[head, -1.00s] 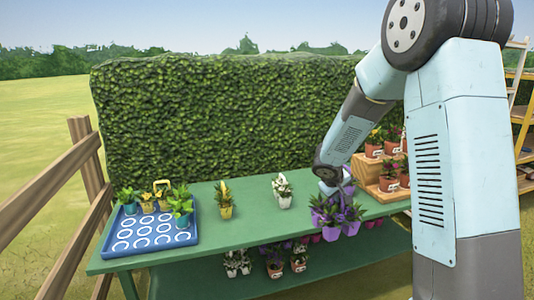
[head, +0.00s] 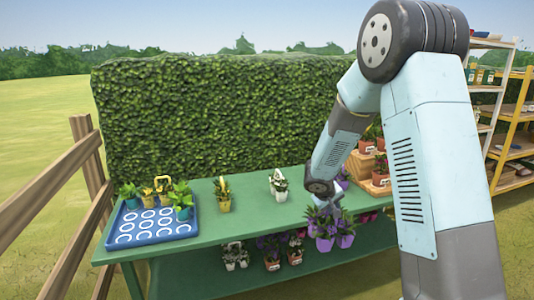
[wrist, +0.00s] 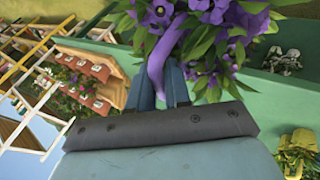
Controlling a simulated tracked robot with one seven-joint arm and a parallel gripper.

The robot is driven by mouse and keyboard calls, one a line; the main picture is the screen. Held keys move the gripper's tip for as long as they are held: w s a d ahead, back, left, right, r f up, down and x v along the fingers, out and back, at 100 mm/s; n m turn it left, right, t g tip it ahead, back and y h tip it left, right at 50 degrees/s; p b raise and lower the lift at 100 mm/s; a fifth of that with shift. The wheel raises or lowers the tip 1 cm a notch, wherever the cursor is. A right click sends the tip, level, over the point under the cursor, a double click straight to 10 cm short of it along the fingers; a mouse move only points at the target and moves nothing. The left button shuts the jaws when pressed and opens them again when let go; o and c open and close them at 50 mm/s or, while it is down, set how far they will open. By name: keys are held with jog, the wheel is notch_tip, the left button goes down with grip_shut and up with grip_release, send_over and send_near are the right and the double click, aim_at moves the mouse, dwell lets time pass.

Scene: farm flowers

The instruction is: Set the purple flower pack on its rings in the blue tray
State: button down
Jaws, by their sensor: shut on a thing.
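The purple flower pack (head: 327,230), purple pots with green leaves and purple blooms, hangs from my gripper (head: 328,203) at the table's front edge, right of centre in the head view. In the wrist view my gripper (wrist: 168,88) is shut on the pack's purple handle (wrist: 157,50), with leaves and blooms (wrist: 215,40) around it. The blue tray (head: 150,239) lies at the table's left end, far left of my gripper. White rings show across its front and middle. Several potted plants (head: 181,200) stand along its back and right side.
A yellow pot pack (head: 223,196) and a white one (head: 278,186) stand on the green table (head: 240,225) between tray and gripper. More pots sit on the lower shelf (head: 250,272). A wooden stand (head: 376,187) with pots is at right. A fence (head: 60,190) is at left.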

jog(key=s+f+m+g+h, duration=0.1)
jog(key=s+f+m, duration=0.1)
jog(key=f, duration=0.7)
jog(key=s+f+m+g, duration=0.1)
jog(key=s+f+m, duration=0.1)
jog(key=f, duration=0.7)
jog(key=shift+f+m+h, duration=0.2)
jog(key=shift+m+h, duration=0.2)
jog(key=shift+s, duration=0.1)
